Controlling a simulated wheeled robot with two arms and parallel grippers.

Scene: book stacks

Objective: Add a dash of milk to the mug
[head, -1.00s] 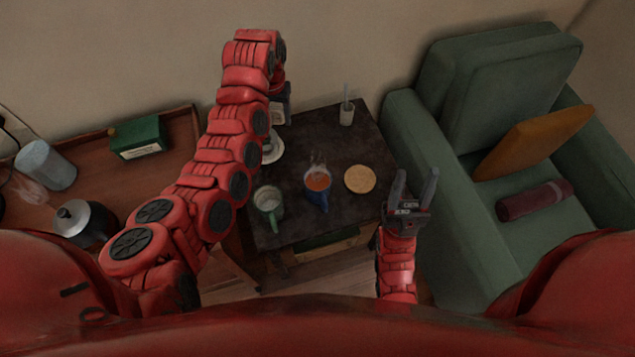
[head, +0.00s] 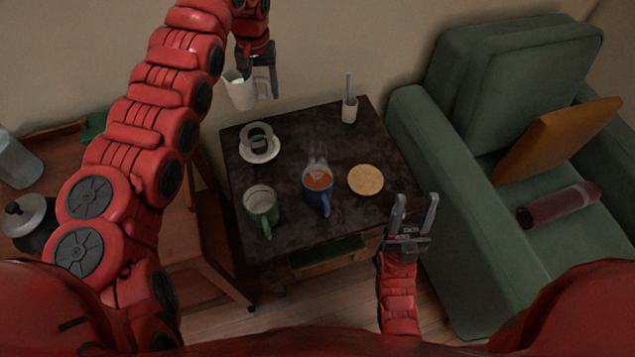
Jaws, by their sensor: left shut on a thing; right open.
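My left gripper (head: 260,85) is shut on a white jug (head: 241,94) by its handle side. The jug is held above the table's far left edge, looking upright, with white milk showing at its top. A blue mug (head: 317,183) with steaming brown drink stands mid-table. A green mug (head: 261,206) stands to its left, with pale contents I cannot make out. My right gripper (head: 412,222) is open and empty at the table's near right corner.
On the dark table (head: 345,222) are a dark cup on a white saucer (head: 259,155), a round tan disc (head: 365,180) and a white pot (head: 349,110) with a stick in it. A green armchair (head: 440,200) stands close on the right.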

